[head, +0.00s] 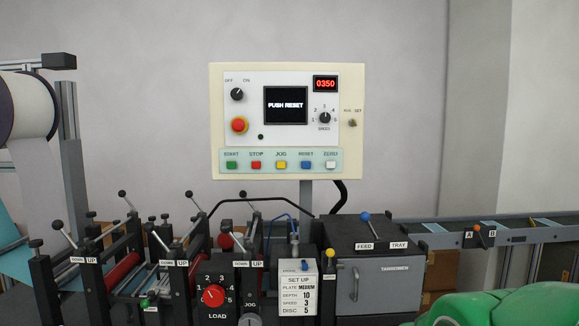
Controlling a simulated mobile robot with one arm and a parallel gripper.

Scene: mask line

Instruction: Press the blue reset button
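The blue reset button (306,165) sits in the button row at the bottom of the cream control panel (217,120), under the label RESET. It is between the yellow JOG button (281,165) and the white ZERO button (330,165). The panel screen (286,105) reads PUSH RESET, and the red display (325,84) reads 0350. My gripper's fingers are not in view.
A green START button (231,165) and red STOP button (256,165) are at the row's left. A red emergency knob (239,125) is above. Below the panel stand lever-topped rollers, a LOAD dial (213,296), a set-up card (298,291) and a grey cabinet (382,284).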

